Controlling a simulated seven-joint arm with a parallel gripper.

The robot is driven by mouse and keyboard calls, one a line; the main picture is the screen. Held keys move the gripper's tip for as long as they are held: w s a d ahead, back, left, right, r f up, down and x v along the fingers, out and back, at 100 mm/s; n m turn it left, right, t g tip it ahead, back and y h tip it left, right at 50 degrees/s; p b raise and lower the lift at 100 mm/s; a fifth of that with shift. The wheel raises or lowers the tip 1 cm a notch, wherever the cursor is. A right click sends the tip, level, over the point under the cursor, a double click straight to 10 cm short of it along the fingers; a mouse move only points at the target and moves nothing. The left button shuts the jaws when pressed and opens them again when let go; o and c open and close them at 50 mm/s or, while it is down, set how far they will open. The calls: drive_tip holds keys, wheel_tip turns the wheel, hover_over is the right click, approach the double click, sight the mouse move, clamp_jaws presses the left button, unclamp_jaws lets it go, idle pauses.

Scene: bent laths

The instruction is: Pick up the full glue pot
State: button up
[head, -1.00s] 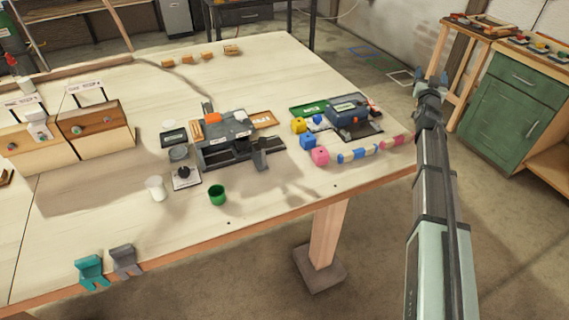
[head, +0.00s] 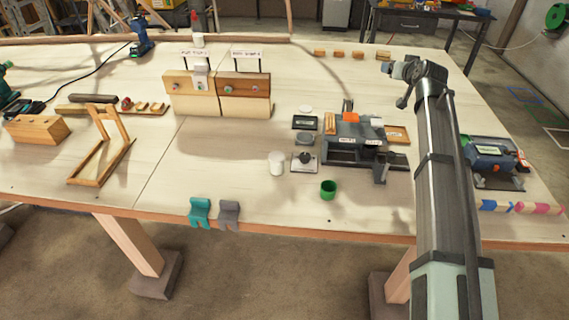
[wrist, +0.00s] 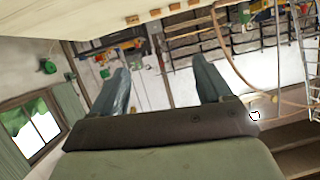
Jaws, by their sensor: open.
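A white pot (head: 277,164) and a green pot (head: 328,190) stand upright on the table in the head view, near its front edge. I cannot clearly see how full either is, or which is the full glue pot. My gripper (head: 386,68) is at the end of my raised arm, right of and well apart from both pots. In the wrist view my gripper (wrist: 163,80) has its two fingers spread with nothing between them. That view faces the wall and shows no pot.
A grey clamp-like fixture (head: 355,150) stands right of the pots. A dark dial device (head: 304,160) sits between. Teal (head: 199,212) and grey (head: 229,214) clips are on the front edge. Wooden boxes (head: 245,88) stand behind. The tabletop left of the white pot is clear.

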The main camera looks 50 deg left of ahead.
drive_tip(key=s+a+n+g, duration=0.35)
drive_tip(key=s+a, duration=0.65)
drive_tip(key=s, duration=0.4)
drive_tip(key=n+g+h, duration=0.5)
drive_tip(key=n+h, duration=0.1)
drive_tip(key=h, duration=0.4)
hover_over(276, 156)
wheel_tip(276, 156, down, 5)
drive_tip(key=shift+m, duration=0.25)
drive_tip(key=f, duration=0.8)
drive_tip(key=shift+w+d+f, duration=0.2)
drive_tip(key=shift+d, duration=0.15)
drive_tip(key=shift+s+a+f, duration=0.1)
drive_tip(key=shift+a+f, duration=0.05)
drive_tip(key=shift+f, duration=1.2)
drive_tip(key=shift+s+a+f, duration=0.1)
drive_tip(key=shift+a+f, duration=0.05)
drive_tip(key=shift+f, duration=1.15)
drive_tip(key=shift+c, duration=0.2)
drive_tip(key=c, duration=1.1)
